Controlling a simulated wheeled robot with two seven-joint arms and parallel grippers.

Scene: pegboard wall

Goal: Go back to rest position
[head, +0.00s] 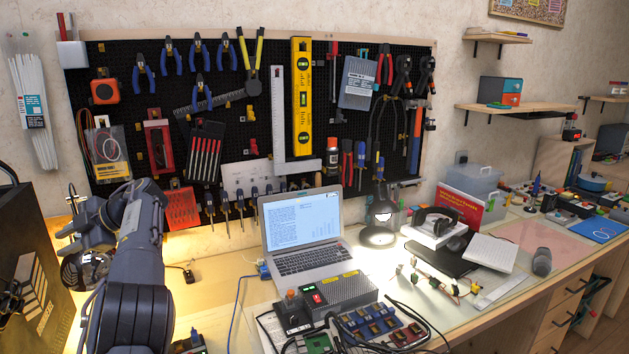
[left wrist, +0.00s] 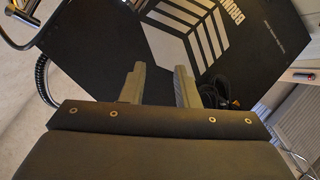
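My left arm rises from the bottom left of the head view. Its gripper (head: 74,230) is up at the left, in front of the lower left corner of the pegboard (head: 262,140). In the left wrist view the two grey fingers of the left gripper (left wrist: 159,82) stand apart with nothing between them, so it is open and empty. A black box (left wrist: 250,45) with white stripes lies beyond the fingers. My right arm and gripper are not in view.
The black box (head: 40,270) stands at the left, close to my left gripper. A lamp (head: 379,222), a laptop (head: 303,225) and electronics (head: 375,325) fill the middle of the workbench (head: 225,290). Wall shelves (head: 520,112) hang at the right.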

